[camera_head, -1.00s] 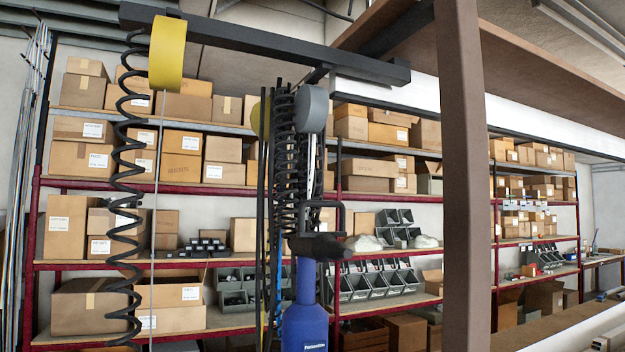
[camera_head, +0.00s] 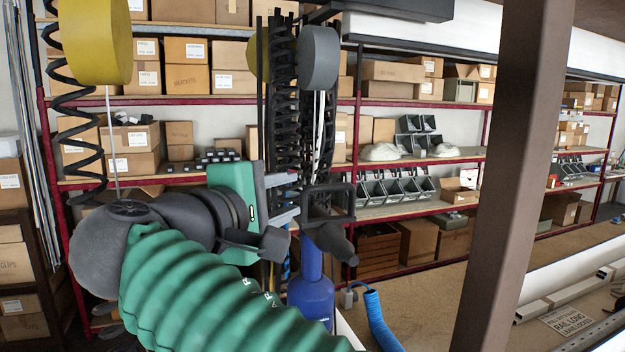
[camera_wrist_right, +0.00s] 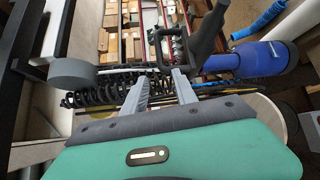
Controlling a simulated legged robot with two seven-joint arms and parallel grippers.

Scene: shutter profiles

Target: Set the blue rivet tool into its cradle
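The blue rivet tool (camera_head: 311,296) stands upright in the head view, with a black head and a squared black loop at its top. In the right wrist view the tool (camera_wrist_right: 250,60) lies across the upper right. My right gripper (camera_head: 294,199) comes in from the left, its two grey fingers apart beside the tool's black loop. In the right wrist view the open fingers (camera_wrist_right: 162,76) point toward the loop, with nothing clearly held between them. Whether a finger touches the loop, I cannot tell. I cannot make out the cradle. My left gripper is not in view.
A yellow balancer (camera_head: 93,42) hangs at left. A brown post (camera_head: 515,170) stands at right. A blue hose (camera_head: 378,318) rises beside the tool. Shelves with boxes fill the back.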

